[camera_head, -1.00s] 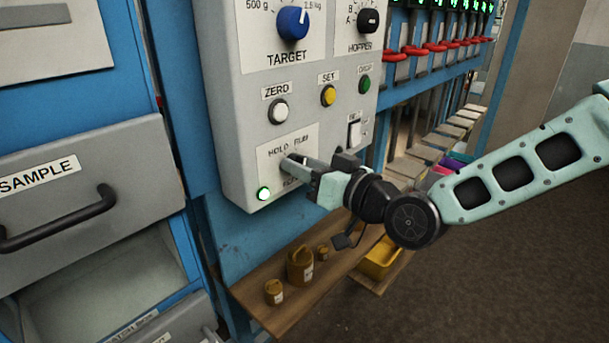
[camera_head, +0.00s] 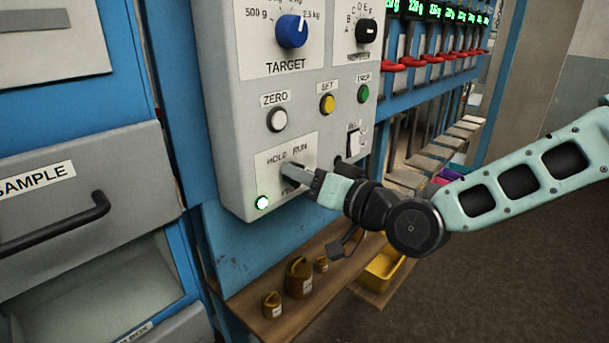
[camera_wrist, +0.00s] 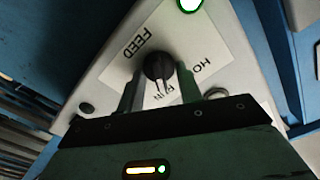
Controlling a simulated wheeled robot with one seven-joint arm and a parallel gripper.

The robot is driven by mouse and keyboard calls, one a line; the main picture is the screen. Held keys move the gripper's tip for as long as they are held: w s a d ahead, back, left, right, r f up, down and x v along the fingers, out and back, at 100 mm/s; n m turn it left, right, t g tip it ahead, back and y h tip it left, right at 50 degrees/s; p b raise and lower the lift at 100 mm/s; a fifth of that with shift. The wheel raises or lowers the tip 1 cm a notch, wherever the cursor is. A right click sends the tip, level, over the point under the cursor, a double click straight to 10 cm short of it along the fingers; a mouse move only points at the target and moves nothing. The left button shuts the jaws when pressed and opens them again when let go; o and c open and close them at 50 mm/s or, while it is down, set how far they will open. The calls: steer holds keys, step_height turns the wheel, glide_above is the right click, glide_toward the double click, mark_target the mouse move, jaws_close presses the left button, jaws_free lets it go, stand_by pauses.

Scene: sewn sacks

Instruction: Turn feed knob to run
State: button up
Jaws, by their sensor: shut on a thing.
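The feed knob (camera_wrist: 157,66) is round and black, on a white label reading FEED, HOLD and RUN in the wrist view. Its white mark points toward the partly hidden RUN lettering. My gripper (camera_wrist: 158,82) has one finger on each side of the knob and is shut on it. In the head view my gripper (camera_head: 288,171) reaches in from the right to the lower part of the grey control panel (camera_head: 232,150) and hides the knob and part of the label.
A lit green lamp (camera_head: 262,202) is left of my gripper. A rocker switch (camera_head: 353,141) is close above right. The blue TARGET dial (camera_head: 291,31) and ZERO button (camera_head: 277,119) are higher. A wooden shelf (camera_head: 325,285) with brown weights stands below.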

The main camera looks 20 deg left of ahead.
steer(key=o, duration=1)
steer(key=shift+c, duration=0.2)
steer(key=shift+d, duration=0.1)
steer(key=b+v, duration=0.2)
steer(key=v, duration=1.5)
steer(key=shift+b, duration=0.35)
steer(key=shift+s+d, duration=0.1)
steer(key=shift+s, duration=0.05)
